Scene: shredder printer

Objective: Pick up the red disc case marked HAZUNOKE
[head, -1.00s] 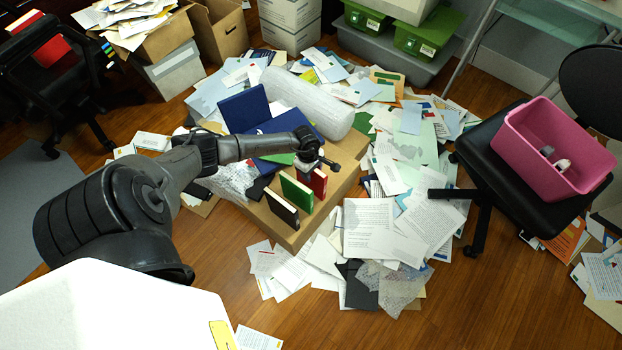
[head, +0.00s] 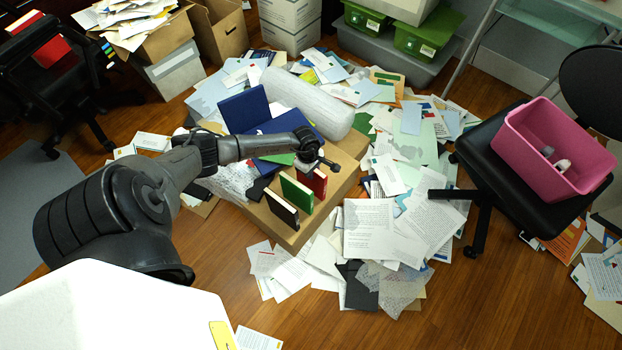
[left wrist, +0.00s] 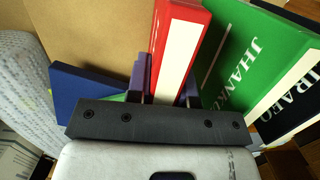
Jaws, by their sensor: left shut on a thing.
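The red case (head: 319,183) stands upright on the cardboard surface (head: 344,174), at the far end of a row of cases. My left gripper (head: 311,166) is over its top and shut on it. In the left wrist view the red case (left wrist: 180,45) sits between the two fingers (left wrist: 163,88), with its white edge facing the camera. Its lettering is not visible. My right gripper is not in view.
A black case (head: 281,207) stands at the near end of the row. Blue binders (head: 245,110) and a wrapped white roll (head: 310,103) lie behind. Papers cover the floor around. A pink bin (head: 545,135) sits on a black chair at right.

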